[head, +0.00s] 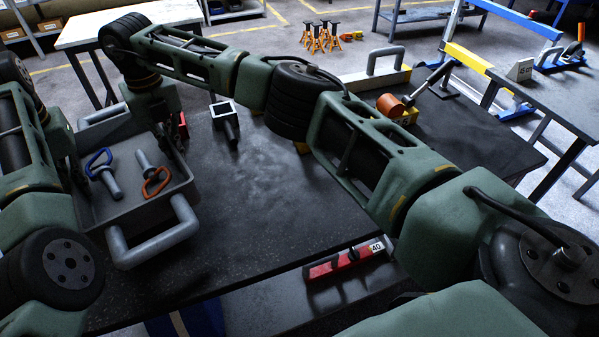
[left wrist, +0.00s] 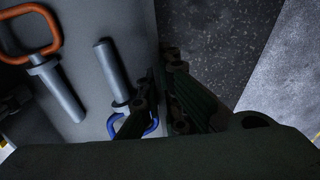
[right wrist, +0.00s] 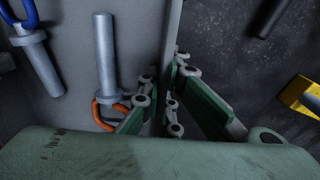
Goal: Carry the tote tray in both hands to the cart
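The grey tote tray (head: 180,190) is at the left of the dark bench top, with thick grey bar handles at its near and far ends. In it lie a pin with a blue loop (head: 104,176) and a pin with an orange loop (head: 152,175). My left gripper (left wrist: 158,85) has one finger inside and one outside a tray wall, closed on it; in the head view my arm hides it. My right gripper (right wrist: 163,80) likewise pinches the opposite wall, near the orange loop. I cannot tell whether the tray is lifted. No cart can be identified surely.
The dark bench (head: 260,190) is mostly clear in the middle. A black-and-white block (head: 225,115) stands right of the tray. A red tool marked 40 (head: 345,262) lies at the near edge. An orange cylinder (head: 390,105) is at the back. A dark table (head: 545,95) stands at right.

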